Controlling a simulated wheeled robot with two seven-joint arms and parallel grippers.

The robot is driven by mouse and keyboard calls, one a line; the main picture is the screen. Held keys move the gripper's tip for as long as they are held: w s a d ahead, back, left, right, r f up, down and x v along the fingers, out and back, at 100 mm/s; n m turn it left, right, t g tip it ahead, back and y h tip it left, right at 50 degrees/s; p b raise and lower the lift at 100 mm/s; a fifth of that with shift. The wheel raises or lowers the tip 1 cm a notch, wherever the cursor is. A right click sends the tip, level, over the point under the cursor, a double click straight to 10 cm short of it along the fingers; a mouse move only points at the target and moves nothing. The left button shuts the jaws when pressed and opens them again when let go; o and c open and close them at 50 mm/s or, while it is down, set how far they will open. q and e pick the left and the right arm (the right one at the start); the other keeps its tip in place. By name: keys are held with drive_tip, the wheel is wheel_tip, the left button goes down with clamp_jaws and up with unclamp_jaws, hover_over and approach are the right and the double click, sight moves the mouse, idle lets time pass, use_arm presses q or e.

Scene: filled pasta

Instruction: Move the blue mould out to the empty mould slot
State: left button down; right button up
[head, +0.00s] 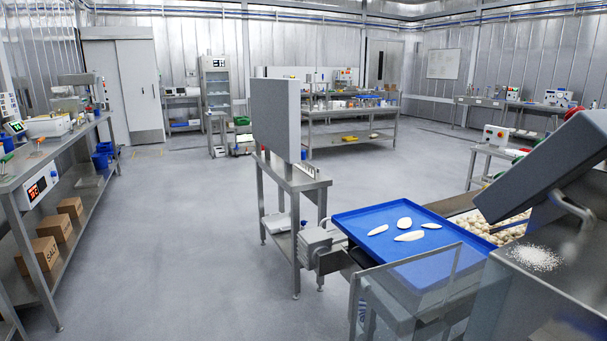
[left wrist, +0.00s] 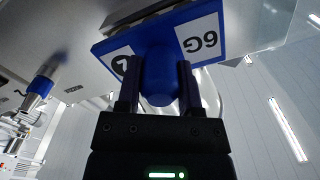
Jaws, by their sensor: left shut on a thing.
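The blue mould (left wrist: 152,42) shows in the left wrist view as a blue block with a rounded blue grip. It carries a white label reading 6G, seen upside down, and a second label with a dark round mark. My left gripper (left wrist: 160,72) is shut on the rounded grip, one finger on each side. A grey metal surface lies behind the mould; I cannot tell whether the mould touches it. No empty mould slot can be made out. Neither gripper shows in the head view, and my right gripper is in no view.
In the left wrist view a blue and metal cylindrical part (left wrist: 40,86) is at the left. In the head view a blue tray (head: 350,222) with several white pieces stands before a grey machine (head: 560,170). Benches line the left side; the floor (head: 180,230) between is clear.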

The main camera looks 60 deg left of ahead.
use_arm(q)
drive_tip(key=s+p, duration=0.1)
drive_tip(key=s, duration=0.4)
drive_tip(key=shift+a+r, duration=0.1)
idle(0.5)
